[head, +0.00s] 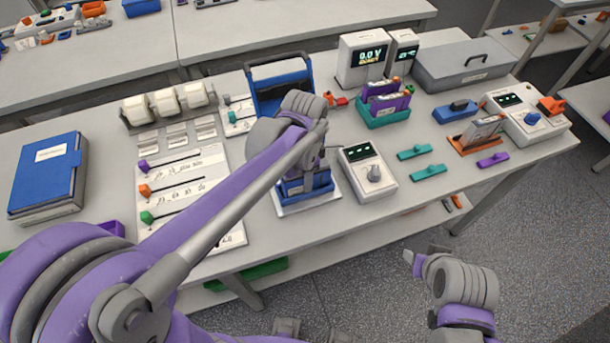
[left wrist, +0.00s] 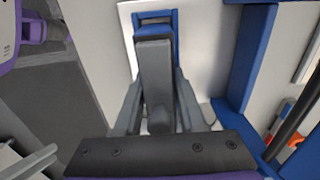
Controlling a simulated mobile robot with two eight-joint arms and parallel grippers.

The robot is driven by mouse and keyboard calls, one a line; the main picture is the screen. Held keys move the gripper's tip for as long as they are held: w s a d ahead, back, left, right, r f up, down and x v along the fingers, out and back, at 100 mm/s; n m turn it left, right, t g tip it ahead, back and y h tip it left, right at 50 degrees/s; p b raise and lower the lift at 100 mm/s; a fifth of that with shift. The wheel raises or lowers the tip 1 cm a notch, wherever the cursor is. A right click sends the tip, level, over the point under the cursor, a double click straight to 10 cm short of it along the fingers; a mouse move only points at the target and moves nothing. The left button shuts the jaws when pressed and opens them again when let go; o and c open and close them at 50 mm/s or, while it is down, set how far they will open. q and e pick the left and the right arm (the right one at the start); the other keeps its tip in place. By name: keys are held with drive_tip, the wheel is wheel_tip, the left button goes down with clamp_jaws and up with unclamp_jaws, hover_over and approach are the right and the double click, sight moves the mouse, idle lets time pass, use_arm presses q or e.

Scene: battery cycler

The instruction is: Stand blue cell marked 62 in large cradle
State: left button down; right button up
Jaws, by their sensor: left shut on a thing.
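My left gripper (left wrist: 158,98) is shut on a grey, blue-topped block (left wrist: 155,62), which I take for the cell. Its number is not readable. A blue cradle (head: 318,187) stands on a white base (head: 310,206) near the front of the bench. My left wrist is over it in the head view and hides most of it and the fingertips. In the left wrist view the blue cradle frame (left wrist: 155,15) shows around the block's far end. I cannot tell whether the block is seated. My right arm (head: 460,285) is low at the right, off the bench; its jaw opening is unclear.
A blue caddy with a dark handle (head: 280,88) stands just behind the cradle. A white meter with a knob (head: 367,172) is close on the right. A slider panel (head: 185,185) lies to the left. A teal rack (head: 383,118) holds purple cells further back.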

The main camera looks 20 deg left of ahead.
use_arm(q)
drive_tip(key=shift+f, duration=0.15)
drive_tip(key=shift+c, duration=2.4)
unclamp_jaws()
wheel_tip(320, 180, up, 12)
drive_tip(key=shift+r, duration=0.1)
drive_tip(key=shift+s+a, duration=0.2)
drive_tip(key=shift+s, duration=0.1)
drive_tip(key=s+a+f+n+t, duration=0.1)
drive_tip(key=s+a+f+n, duration=0.1)
drive_tip(key=s+f+n, duration=0.1)
drive_tip(key=s+a+f+n+t, duration=0.2)
drive_tip(key=s+f+n, duration=0.2)
drive_tip(key=s, duration=0.1)
drive_tip(key=s+a+f+n+t, duration=0.2)
drive_tip(key=s+f+n, duration=0.1)
drive_tip(key=s+f, duration=0.1)
drive_tip(key=shift+n, duration=0.4)
drive_tip(key=shift+s+a+f+t, duration=0.1)
drive_tip(key=shift+f+t, duration=0.15)
drive_tip(key=shift+t, duration=0.05)
